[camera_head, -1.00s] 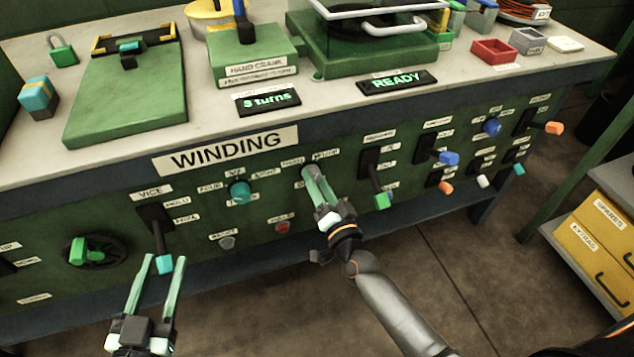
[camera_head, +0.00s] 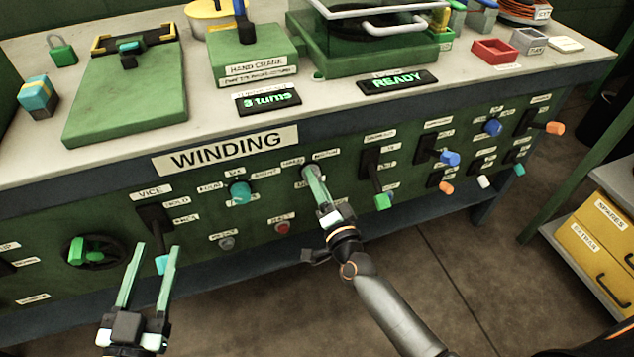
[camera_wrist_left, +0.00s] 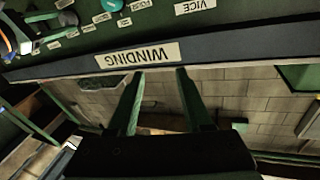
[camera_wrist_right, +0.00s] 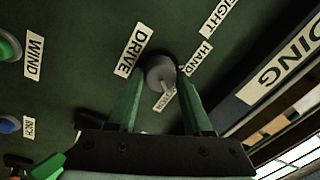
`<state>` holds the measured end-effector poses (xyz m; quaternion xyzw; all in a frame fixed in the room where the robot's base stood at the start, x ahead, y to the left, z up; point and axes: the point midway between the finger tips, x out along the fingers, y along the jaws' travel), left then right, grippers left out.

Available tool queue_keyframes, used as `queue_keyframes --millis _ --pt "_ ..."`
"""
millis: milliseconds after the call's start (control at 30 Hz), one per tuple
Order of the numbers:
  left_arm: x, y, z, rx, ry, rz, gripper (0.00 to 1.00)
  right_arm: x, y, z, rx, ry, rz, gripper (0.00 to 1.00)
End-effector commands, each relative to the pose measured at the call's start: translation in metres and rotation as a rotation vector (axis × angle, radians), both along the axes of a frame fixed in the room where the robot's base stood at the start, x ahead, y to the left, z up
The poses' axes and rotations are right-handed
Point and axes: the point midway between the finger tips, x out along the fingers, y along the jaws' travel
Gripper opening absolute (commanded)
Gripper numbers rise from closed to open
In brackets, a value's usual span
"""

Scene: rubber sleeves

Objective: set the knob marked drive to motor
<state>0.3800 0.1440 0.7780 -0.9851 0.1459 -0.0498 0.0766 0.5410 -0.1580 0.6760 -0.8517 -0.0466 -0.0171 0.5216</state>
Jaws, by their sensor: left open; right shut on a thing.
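The drive knob is a grey round knob (camera_wrist_right: 160,72) on the green panel in the right wrist view, beside its DRIVE label (camera_wrist_right: 132,50). A HAND label (camera_wrist_right: 198,58) sits on its other side, and a third label (camera_wrist_right: 165,98) is partly hidden between my fingers. In the head view the knob (camera_head: 311,172) is below the WINDING sign. My right gripper (camera_head: 315,180) is shut on the knob; which way the knob points is unclear. My left gripper (camera_head: 157,247) is open and empty, in front of the panel's left part; it shows in the left wrist view (camera_wrist_left: 160,72).
The vice lever (camera_head: 162,264) with a cyan tip shows between my left fingers in the head view. Near the drive knob are a teal knob (camera_head: 240,191), a red button (camera_head: 282,227) and a green-tipped lever (camera_head: 382,202). A display (camera_head: 398,81) on the bench reads READY.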

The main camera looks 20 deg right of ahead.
Motion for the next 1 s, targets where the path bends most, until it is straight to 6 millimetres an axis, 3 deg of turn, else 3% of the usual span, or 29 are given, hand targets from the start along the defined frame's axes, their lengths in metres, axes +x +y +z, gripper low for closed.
queue_keyframes --millis 67,100,333,633,767,867,1000 --pt "0.0 0.0 0.0 0.0 0.001 0.0 0.5 0.0 0.0 0.0 0.005 0.0 0.0 0.0" --pt "0.0 0.0 0.0 0.001 0.002 0.0 0.5 0.0 0.0 0.0 0.005 0.0 0.0 0.53" --pt "-0.001 0.0 -0.001 0.0 0.003 0.0 0.5 0.0 0.0 0.0 0.002 0.0 0.0 0.79" --pt "-0.001 0.0 -0.001 -0.001 0.006 0.001 0.5 -0.002 0.0 0.0 0.0 0.001 0.0 0.8" --pt "0.0 0.001 -0.004 -0.004 0.032 0.005 0.5 -0.015 -0.001 -0.001 -0.001 0.002 0.0 0.8" --pt "-0.004 0.001 -0.033 -0.006 0.137 0.018 0.5 -0.032 -0.002 -0.002 -0.002 0.003 0.0 0.8" --pt "-0.007 0.002 -0.055 -0.004 0.231 0.027 0.5 -0.063 -0.004 -0.005 -0.001 0.004 0.001 0.8"
